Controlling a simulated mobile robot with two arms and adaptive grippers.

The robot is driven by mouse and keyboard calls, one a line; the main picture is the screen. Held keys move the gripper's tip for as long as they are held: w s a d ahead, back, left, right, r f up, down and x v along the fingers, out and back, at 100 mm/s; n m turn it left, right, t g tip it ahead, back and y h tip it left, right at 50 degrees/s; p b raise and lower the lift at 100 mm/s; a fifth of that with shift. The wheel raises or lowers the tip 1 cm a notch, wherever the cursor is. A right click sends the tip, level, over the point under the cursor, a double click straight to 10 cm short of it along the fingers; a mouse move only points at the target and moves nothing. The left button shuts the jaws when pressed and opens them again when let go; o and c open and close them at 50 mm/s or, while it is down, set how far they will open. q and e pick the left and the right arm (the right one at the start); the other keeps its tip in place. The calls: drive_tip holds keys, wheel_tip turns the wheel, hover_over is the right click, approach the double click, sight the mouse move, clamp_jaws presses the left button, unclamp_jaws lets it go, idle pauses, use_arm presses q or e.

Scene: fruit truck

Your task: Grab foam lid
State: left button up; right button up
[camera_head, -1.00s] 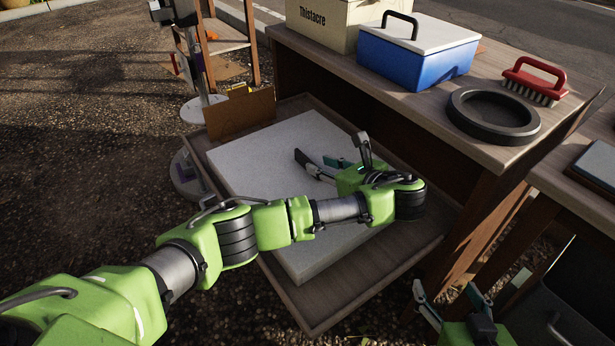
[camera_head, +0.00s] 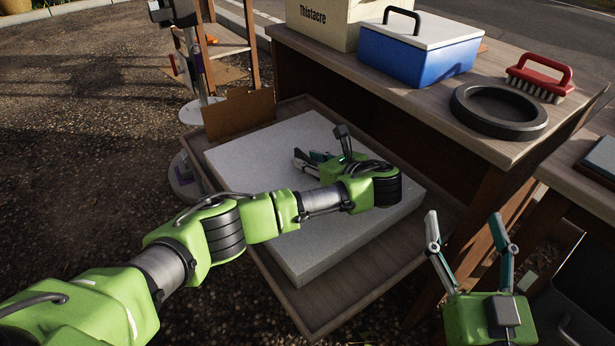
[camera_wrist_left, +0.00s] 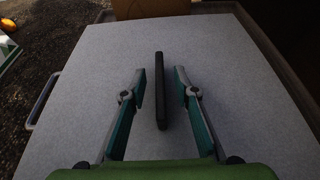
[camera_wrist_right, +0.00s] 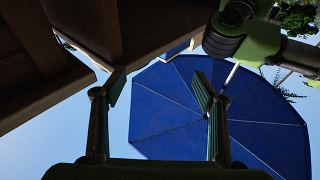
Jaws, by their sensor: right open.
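The foam lid (camera_head: 255,160) is a thick pale grey slab lying flat on a low wooden shelf. In the left wrist view it fills most of the picture (camera_wrist_left: 90,85), with a dark upright handle (camera_wrist_left: 161,90) on it. My left gripper (camera_head: 307,157) is low over the lid. My right gripper (camera_head: 464,218) is open and empty, fingers up, right of the shelf. The right wrist view shows nothing between its fingers (camera_wrist_right: 160,80).
A brown board (camera_head: 240,112) stands at the lid's far left corner. A blue parasol (camera_wrist_right: 190,115) is overhead.

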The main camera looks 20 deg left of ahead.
use_arm(q)
drive_tip(key=shift+w+a+f, duration=0.1)
drive_tip(key=shift+w+a, duration=0.1)
clamp_jaws()
idle(0.4)
